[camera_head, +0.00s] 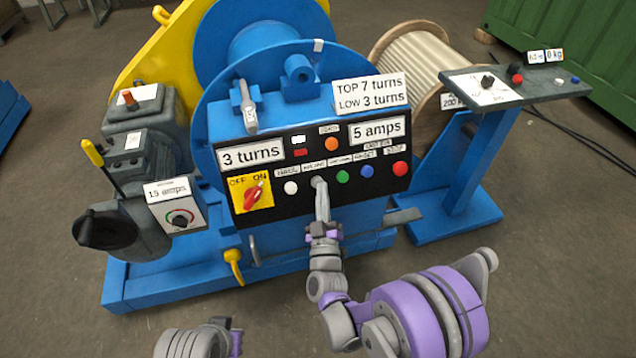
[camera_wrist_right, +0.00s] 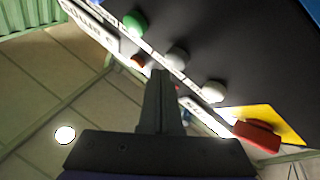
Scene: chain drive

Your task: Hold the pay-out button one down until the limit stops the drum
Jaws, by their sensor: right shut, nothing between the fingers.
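The black control panel (camera_head: 330,150) on the blue winch carries a row of buttons: white (camera_head: 291,187), then the grey pay-out button (camera_wrist_right: 177,58), then green (camera_head: 343,176), blue (camera_head: 367,171) and red (camera_head: 400,168). My right gripper (camera_head: 320,187) is shut and empty, its fingertips in front of the pay-out button and largely hiding it in the head view. In the wrist view the shut fingers (camera_wrist_right: 161,76) end close beside that button; I cannot tell whether they touch or press it. The blue drum (camera_head: 265,38) stands behind. My left gripper's fingers are not visible.
Signs read "3 turns" (camera_head: 251,154), "5 amps" (camera_head: 379,131) and "TOP 7 turns LOW 3 turns" (camera_head: 370,93). A red rotary switch (camera_head: 254,193) on yellow sits left of the buttons. A side console (camera_head: 535,91) stands at right. Open floor lies in front.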

